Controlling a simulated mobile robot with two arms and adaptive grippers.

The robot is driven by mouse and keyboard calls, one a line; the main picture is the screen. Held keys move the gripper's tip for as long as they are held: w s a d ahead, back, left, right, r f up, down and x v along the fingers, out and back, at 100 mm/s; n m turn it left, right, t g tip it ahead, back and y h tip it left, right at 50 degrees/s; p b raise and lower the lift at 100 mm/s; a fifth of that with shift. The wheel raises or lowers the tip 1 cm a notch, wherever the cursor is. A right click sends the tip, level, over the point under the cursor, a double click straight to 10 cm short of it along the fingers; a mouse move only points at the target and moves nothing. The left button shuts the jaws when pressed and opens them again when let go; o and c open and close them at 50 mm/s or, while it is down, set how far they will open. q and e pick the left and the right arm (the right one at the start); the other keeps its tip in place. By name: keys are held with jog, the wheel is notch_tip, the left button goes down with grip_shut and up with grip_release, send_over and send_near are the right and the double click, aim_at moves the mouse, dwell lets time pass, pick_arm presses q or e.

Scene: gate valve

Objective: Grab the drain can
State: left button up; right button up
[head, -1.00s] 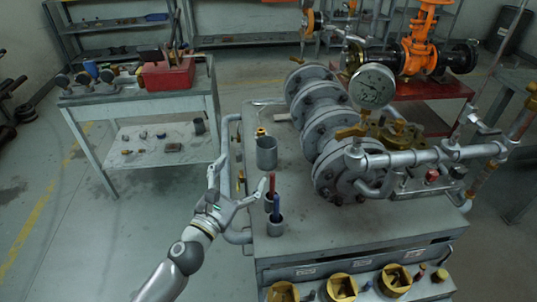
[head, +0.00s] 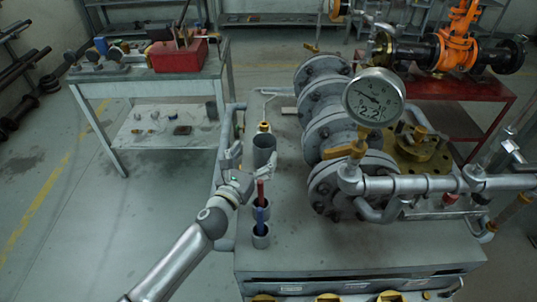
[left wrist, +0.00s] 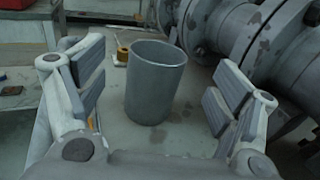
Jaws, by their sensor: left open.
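The drain can is most likely the grey open-topped metal cylinder (head: 264,152) standing upright on the left part of the workbench top. In the left wrist view the can (left wrist: 154,88) stands between the two spread fingers, a little beyond their tips, with visible space on both sides. My left gripper (head: 247,165) is open and empty; it also shows in the left wrist view (left wrist: 158,90). In the head view its fingers reach the can's left front side. I cannot tell whether they touch it. My right gripper is not in view.
Two small cups with a red (head: 261,190) and a blue marker-like item (head: 260,222) stand just in front of the can. The flanged valve body (head: 345,140) with a gauge (head: 374,97) stands to the right. A yellow-topped item (head: 264,127) sits behind the can.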

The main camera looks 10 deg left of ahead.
pick_arm(q)
jog(key=b, duration=0.2)
send_near(269, 144)
jog(key=shift+s+r, duration=0.15)
jog(key=shift+s, duration=0.15)
jog(key=shift+w+f, duration=0.2)
jog(key=shift+f, duration=0.05)
jog(key=shift+w+d+r, duration=0.1)
jog(key=shift+w+r, duration=0.05)
jog(key=shift+w, duration=0.55)
jog(key=x, duration=0.5)
jog(key=shift+w+d, duration=0.1)
jog(key=shift+w, duration=0.35)
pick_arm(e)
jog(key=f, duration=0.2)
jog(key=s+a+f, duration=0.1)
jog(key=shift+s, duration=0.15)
